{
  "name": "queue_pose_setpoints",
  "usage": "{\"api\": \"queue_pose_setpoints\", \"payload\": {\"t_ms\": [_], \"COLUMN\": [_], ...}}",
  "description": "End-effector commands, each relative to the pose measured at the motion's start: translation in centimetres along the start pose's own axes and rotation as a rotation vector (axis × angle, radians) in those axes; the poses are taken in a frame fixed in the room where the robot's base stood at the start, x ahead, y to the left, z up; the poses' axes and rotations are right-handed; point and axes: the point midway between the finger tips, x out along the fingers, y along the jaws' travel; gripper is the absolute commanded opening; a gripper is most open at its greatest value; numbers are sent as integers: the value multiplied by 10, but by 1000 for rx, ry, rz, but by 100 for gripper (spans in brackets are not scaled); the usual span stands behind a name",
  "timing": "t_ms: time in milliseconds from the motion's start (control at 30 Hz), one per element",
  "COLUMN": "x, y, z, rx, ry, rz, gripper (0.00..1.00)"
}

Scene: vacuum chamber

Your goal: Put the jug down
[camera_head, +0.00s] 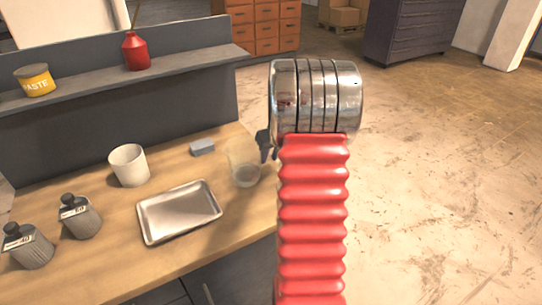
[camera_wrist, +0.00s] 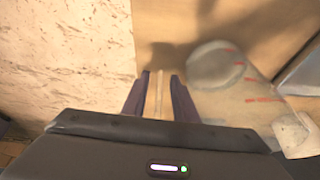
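The jug (camera_head: 243,163) is clear, with grey showing at its bottom, over the right end of the workbench in the head view. In the wrist view the jug (camera_wrist: 222,72) has red marks on its side and lies just right of my fingers. My gripper (camera_wrist: 160,92) has its two dark fingers close together, with a thin pale strip between them that looks like the jug's handle. In the head view my gripper (camera_head: 265,146) is partly hidden behind my wrist, at the jug's right side. Whether the jug's base touches the bench is unclear.
The wooden bench (camera_head: 110,255) holds a metal tray (camera_head: 180,211), a white cup (camera_head: 129,165), a grey block (camera_head: 202,147) and two labelled grey bottles (camera_head: 80,216). A shelf (camera_head: 190,62) with a yellow paste tub and red bottle runs behind. Open floor lies right.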

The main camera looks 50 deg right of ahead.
Motion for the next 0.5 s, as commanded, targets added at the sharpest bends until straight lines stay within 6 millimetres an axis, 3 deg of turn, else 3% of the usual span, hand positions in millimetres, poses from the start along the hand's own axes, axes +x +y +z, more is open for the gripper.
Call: {"api": "queue_pose_setpoints", "payload": {"t_ms": [267,500], "x": [-4,-30], "y": [0,1], "z": [-1,-1], "rx": [0,0], "ry": [1,2], "rz": [0,1], "gripper": [26,26]}}
